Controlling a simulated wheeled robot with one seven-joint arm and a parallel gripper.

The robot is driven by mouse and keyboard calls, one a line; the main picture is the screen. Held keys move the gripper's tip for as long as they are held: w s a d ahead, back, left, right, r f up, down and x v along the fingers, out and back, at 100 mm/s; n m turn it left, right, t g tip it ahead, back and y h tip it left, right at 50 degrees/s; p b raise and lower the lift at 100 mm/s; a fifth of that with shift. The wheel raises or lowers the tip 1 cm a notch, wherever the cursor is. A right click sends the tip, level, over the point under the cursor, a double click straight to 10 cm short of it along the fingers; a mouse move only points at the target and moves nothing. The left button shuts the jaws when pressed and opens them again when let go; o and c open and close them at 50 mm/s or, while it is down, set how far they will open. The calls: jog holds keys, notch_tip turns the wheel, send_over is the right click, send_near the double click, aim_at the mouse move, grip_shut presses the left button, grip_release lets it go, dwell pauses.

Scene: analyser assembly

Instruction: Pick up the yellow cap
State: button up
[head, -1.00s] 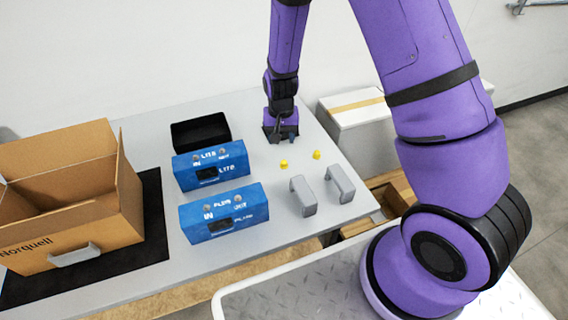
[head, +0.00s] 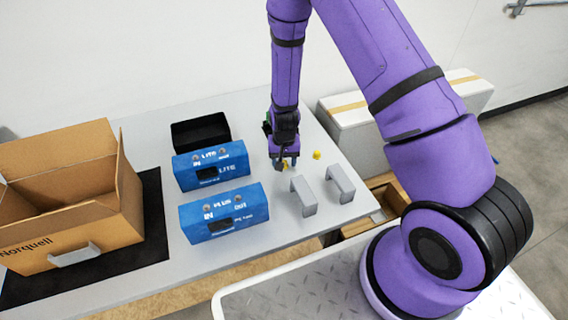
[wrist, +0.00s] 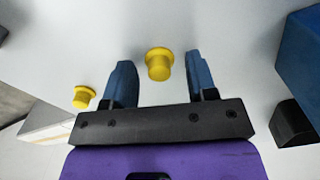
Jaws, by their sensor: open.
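A yellow cap (wrist: 159,64) stands on the table between the two blue fingers of my gripper (wrist: 158,78) in the wrist view, with a gap on each side. In the head view this cap (head: 285,168) is mostly hidden by my gripper (head: 284,166), which is low over the table. My gripper is open and empty. A second yellow cap (head: 317,155) stands to the right, outside the fingers; it also shows at the left of the wrist view (wrist: 84,97).
Two grey brackets (head: 303,197) (head: 341,184) stand in front. A cardboard box (head: 85,230) is on a black mat (head: 150,240) at the far left.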

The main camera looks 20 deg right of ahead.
jog(key=shift+f, duration=0.1)
grip_shut()
dwell(0.3)
